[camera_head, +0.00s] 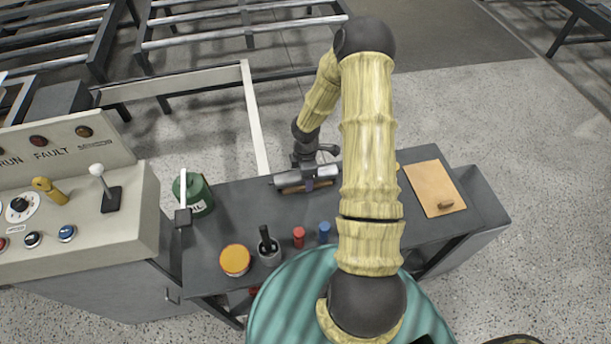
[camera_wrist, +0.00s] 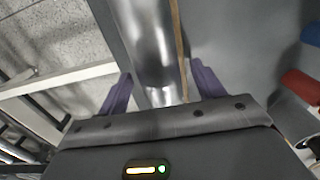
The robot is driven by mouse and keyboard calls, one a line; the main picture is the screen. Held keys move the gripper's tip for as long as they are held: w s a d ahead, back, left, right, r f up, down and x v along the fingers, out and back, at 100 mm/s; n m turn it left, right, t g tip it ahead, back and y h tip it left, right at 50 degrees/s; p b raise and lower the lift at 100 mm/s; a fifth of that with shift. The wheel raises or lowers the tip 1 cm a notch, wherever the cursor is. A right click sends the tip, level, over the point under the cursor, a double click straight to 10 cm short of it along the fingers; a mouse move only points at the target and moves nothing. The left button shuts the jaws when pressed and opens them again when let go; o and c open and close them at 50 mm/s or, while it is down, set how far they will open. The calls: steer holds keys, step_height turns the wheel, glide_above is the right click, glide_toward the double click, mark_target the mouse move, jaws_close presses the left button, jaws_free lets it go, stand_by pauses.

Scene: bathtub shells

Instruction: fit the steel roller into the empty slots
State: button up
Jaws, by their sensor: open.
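The steel roller (camera_head: 286,180) lies on the dark workbench, on or beside a brown wooden piece, partly covered by my arm. In the wrist view the shiny roller (camera_wrist: 150,40) runs away between the two purple fingers of my gripper (camera_wrist: 161,72). The fingers are spread, one on each side of it, with gaps visible. My gripper (camera_head: 308,184) is over the roller in the head view. A conveyor frame with a pale rail (camera_head: 255,125) stands behind the bench. I cannot make out the empty slots.
A control panel (camera_head: 75,200) stands left. More roller frames (camera_head: 240,38) stand behind.

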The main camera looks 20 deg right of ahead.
steer(key=shift+c, duration=0.5)
steer(key=c, duration=1.2)
step_height(320, 180, up, 10)
steer(key=shift+r, duration=0.1)
steer(key=shift+c, duration=0.2)
